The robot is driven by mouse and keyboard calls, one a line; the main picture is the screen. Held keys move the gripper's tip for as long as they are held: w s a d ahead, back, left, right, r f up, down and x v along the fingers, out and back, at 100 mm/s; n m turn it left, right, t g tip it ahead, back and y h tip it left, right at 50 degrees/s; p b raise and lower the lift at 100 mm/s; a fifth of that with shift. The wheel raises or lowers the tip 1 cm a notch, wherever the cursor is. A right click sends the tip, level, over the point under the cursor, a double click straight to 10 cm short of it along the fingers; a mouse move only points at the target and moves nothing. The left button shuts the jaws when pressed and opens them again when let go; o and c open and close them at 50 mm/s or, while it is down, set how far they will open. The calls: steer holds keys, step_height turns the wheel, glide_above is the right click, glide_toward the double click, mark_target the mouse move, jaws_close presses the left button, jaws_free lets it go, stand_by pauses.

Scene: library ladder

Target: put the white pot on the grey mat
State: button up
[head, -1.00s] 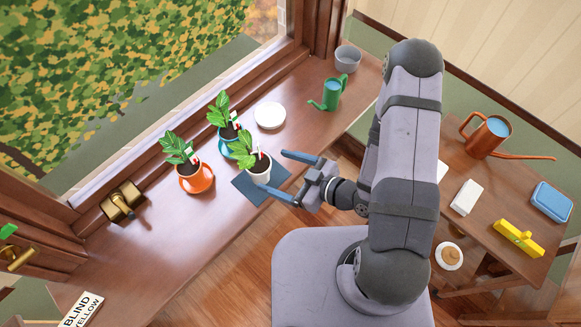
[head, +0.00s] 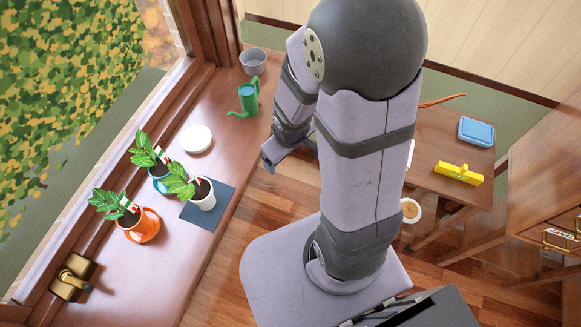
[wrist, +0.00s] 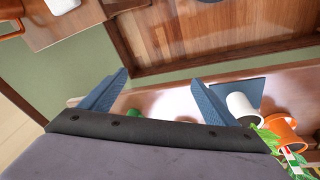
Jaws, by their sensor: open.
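The white pot (head: 206,198) with a leafy plant and a red-and-white striped marker stands upright on the dark grey mat (head: 207,222) on the sill. In the wrist view, the white pot (wrist: 242,105) and the mat (wrist: 254,88) lie to the right of my fingers. My gripper (head: 269,158) is up and to the right of the pot in the head view, clear of it and partly hidden by my arm. In the wrist view, my gripper (wrist: 160,79) has its fingers wide apart with nothing between them.
An orange pot (head: 140,228) and a teal pot (head: 160,171), both planted, stand close left of the white pot. A white saucer (head: 197,138), a green watering can (head: 246,100) and a grey pot (head: 253,61) stand farther back. A side table (head: 439,134) holds a blue tin (head: 476,131).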

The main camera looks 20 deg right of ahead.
steer(key=s+a+r+m+g, duration=0.2)
steer(key=s+r+m+g, duration=0.1)
steer(key=s+r, duration=0.3)
steer(key=shift+s+a+r+m+y, duration=0.35)
steer(key=shift+s+m, duration=0.15)
steer(key=shift+s, duration=0.5)
